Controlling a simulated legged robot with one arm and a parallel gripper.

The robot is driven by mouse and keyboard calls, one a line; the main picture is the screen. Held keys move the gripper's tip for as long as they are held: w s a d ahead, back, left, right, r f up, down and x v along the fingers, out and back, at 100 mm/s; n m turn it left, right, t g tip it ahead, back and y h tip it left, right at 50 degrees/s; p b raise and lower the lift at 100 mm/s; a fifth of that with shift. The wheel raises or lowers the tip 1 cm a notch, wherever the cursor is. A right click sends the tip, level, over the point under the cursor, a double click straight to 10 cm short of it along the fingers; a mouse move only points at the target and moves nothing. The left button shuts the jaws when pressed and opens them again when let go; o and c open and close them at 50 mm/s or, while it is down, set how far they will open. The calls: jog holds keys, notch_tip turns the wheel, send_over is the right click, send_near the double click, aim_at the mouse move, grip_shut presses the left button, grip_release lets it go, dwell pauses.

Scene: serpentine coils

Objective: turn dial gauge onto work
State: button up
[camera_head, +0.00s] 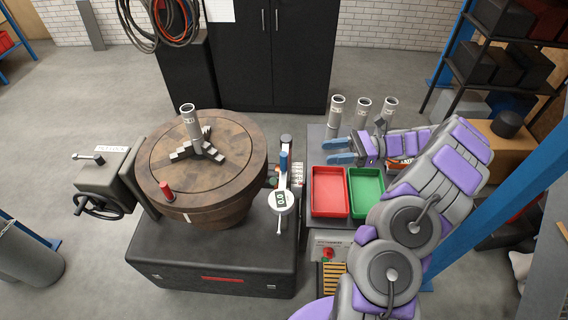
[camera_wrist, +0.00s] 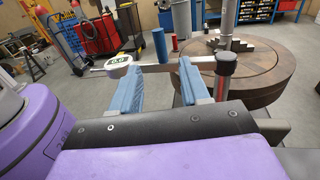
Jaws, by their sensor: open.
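My gripper (camera_head: 348,151) is open and empty above the bench, right of the gauge. In the wrist view the gauge (camera_wrist: 118,60) shows left, beyond my blue fingers. Its bar runs across past the fingertips to a black-capped post (camera_wrist: 226,64).
A red tray (camera_head: 331,192) and a green tray (camera_head: 366,193) sit on the bench under my arm. Several grey tubes (camera_head: 336,112) stand behind them. A red peg (camera_head: 167,190) stands on the turntable (camera_head: 235,175). A handwheel unit (camera_head: 105,190) is at its left.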

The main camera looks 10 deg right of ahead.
aim_at(284, 157)
jog(key=a+b, duration=0.3)
jog(key=a, duration=0.1)
jog(key=w+a+b, duration=0.1)
jog(key=a+b, duration=0.2)
jog(key=a, duration=0.2)
jog(key=a+b, duration=0.3)
jog(key=a, duration=0.1)
jog(key=shift+w+a+f+b, duration=0.15)
jog(key=shift+w+f+b, duration=0.1)
jog(key=shift+b, duration=0.15)
jog(key=shift+a+r, duration=0.15)
jog(key=shift+a, duration=0.15)
grip_shut()
